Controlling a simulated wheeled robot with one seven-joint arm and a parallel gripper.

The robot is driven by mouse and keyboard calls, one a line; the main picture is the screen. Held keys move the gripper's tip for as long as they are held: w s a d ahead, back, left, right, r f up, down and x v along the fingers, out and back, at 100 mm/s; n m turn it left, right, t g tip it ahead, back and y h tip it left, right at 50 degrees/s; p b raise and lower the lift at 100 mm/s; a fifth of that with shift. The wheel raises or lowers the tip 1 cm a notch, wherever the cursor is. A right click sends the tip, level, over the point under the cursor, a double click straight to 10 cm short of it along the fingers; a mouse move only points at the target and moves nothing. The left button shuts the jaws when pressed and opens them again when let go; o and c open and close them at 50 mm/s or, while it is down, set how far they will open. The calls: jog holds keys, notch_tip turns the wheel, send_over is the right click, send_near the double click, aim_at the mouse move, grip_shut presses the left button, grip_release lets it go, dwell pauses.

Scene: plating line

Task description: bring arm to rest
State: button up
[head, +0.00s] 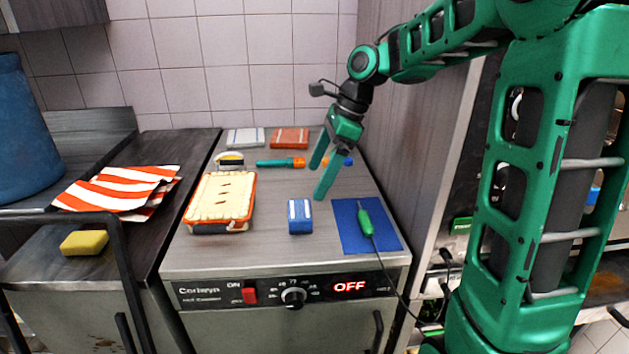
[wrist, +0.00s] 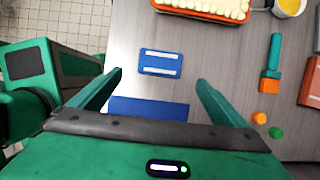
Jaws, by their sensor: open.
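My gripper (head: 317,183) hangs above the steel counter top (head: 270,255), with its two green fingers pointing down and spread apart. In the wrist view my gripper (wrist: 160,78) shows a wide gap with nothing held between the fingers. A blue block with white stripes (head: 300,217) sits on the counter below and in front of the fingers; it also shows in the wrist view (wrist: 161,63), apart from them. The arm is bent and reaches in from the upper right.
An orange-rimmed dish with a pale top (head: 220,200) stands left. A blue mat (head: 386,238) bears a green corded tool (head: 365,220). Behind are a teal-orange brush (head: 275,163), a small bowl (head: 230,160) and folded cloths (head: 289,138). A wall panel (head: 420,150) stands right.

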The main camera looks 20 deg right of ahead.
dwell(0.4)
jog(key=s+d+f+n+h, duration=0.1)
jog(key=s+d+n, duration=0.3)
jog(key=s, duration=0.6)
jog(key=s+d+f+n+g+h, duration=0.1)
jog(key=s+d+f+n, duration=0.3)
jog(key=s, duration=0.6)
jog(key=s+d+f+n+h, duration=0.2)
jog(key=s+d+n, duration=0.3)
jog(key=s, duration=0.5)
jog(key=shift+f+n+g, duration=0.2)
jog(key=shift+n+g, duration=0.1)
jog(key=shift+n, duration=0.8)
jog(key=shift+w+f, duration=0.25)
jog(key=shift+w, duration=0.45)
